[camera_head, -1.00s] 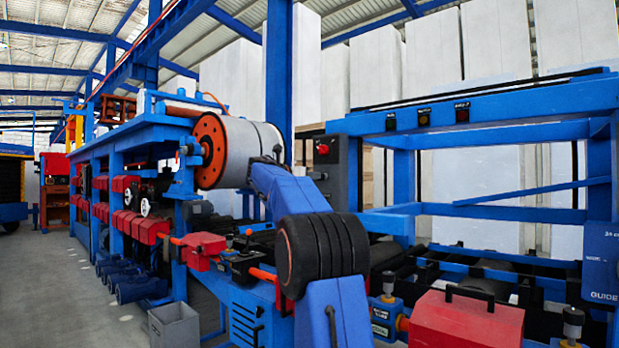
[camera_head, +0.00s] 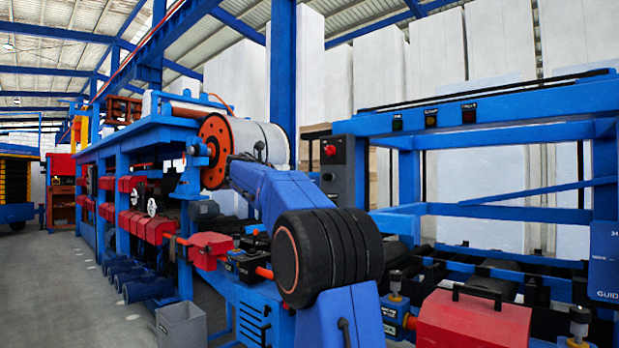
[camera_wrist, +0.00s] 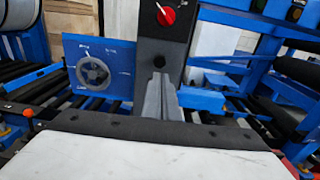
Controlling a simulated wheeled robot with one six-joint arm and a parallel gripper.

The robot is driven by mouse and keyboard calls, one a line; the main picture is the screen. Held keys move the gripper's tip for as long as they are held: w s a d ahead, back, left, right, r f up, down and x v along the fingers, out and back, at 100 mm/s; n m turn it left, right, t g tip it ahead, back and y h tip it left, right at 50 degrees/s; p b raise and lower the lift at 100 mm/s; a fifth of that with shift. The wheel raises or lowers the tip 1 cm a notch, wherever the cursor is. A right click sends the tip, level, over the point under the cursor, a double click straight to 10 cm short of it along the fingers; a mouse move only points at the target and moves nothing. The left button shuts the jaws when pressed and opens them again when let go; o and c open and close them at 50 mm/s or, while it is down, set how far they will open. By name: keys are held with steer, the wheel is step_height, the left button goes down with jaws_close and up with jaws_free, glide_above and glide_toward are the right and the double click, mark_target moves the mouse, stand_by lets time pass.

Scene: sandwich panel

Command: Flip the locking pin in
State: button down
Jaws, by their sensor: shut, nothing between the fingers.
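My gripper shows in the wrist view (camera_wrist: 160,76) as two grey fingers side by side, shut and empty, in front of a dark control box. I cannot pick out the locking pin for certain. A small blue fitting with an orange knob (camera_head: 201,150) sits at the left of the orange-faced reel (camera_head: 214,151) in the head view. In that view my arm reaches up to the reel's right side, and its end overlaps the white coil; the fingertips are not clear there.
In the head view, a red box (camera_head: 475,322) is at the lower right. A grey bin (camera_head: 181,326) stands on open floor.

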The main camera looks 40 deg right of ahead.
steer(key=shift+s+a, duration=0.15)
steer(key=shift+a, duration=1.25)
steer(key=s+a+f+m+t+y, duration=0.1)
steer(key=s+a+f+m+y, duration=0.5)
steer(key=s+a+f, duration=0.7)
steer(key=s+a+f+m+t+y, duration=0.1)
steer(key=s+a+f+m+y, duration=0.4)
steer(key=s+a+f, duration=0.8)
steer(key=s+a+f+m+t+y, duration=0.1)
steer(key=s+a+f+m+y, duration=0.5)
steer(key=s+a+f, duration=0.7)
step_height(320, 180, down, 12)
steer(key=shift+s+r+m+y, duration=0.1)
steer(key=shift+s+m+y, duration=0.15)
steer(key=shift+m, duration=0.85)
steer(key=shift+d, duration=0.1)
